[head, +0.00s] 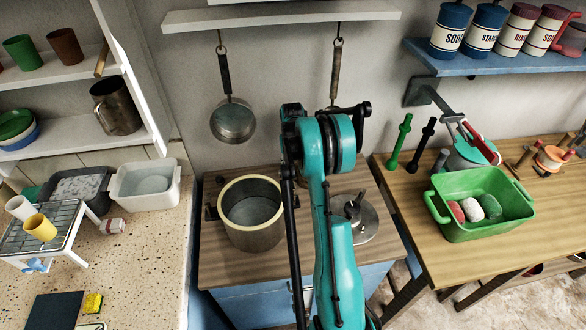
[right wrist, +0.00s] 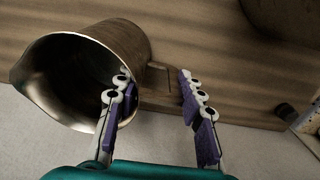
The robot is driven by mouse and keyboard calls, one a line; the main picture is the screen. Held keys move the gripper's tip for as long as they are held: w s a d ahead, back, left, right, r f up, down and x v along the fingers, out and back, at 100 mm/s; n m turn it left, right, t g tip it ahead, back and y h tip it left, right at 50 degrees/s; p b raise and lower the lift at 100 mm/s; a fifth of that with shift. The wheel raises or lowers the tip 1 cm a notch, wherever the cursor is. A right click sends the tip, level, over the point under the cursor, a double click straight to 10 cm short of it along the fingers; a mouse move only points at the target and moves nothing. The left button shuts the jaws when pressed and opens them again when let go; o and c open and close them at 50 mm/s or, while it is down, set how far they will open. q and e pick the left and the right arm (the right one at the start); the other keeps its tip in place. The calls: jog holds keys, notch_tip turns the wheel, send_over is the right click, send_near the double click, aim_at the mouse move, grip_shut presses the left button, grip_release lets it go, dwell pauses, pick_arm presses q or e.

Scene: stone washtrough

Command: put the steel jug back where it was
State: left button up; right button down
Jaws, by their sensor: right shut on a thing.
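A steel jug (right wrist: 128,38) fills the left of the right wrist view, tilted in the picture with its open mouth to the lower left. My right gripper (right wrist: 158,108) is shut on it, with the purple-padded fingers on either side of the handle. In the head view my teal right arm hides the gripper and the held jug. A brownish metal jug (head: 117,105) stands on the left shelf in the head view; I cannot tell how it relates to the held one. My left gripper is not in view.
A pot (head: 252,232) and a lid (head: 365,226) sit on the wooden cabinet top (head: 225,268). A pan (head: 233,121) hangs behind. A green basin (head: 480,228) stands on the right table. White tub (head: 145,195) and rack (head: 62,222) occupy the left counter.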

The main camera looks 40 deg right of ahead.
jog(key=c, duration=1)
grip_release()
jog(key=shift+f, duration=0.1)
jog(key=shift+o, duration=0.2)
